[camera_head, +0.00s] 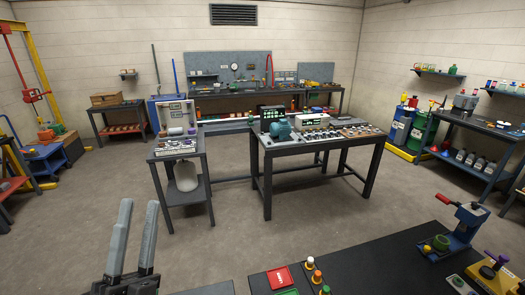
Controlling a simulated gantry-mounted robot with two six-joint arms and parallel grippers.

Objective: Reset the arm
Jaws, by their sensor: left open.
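My left gripper (136,238) shows at the lower left of the head view. Its two grey fingers point up with a gap between them, and it is open and empty. It is in front of bare floor, apart from the benches. My right gripper is not in view.
A black worktop (365,262) with coloured buttons and a blue press (457,230) is at the lower right. A dark table (310,146) with a teal motor (280,130) stands mid-room, beside a small cart (178,155). Open floor (260,235) lies between.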

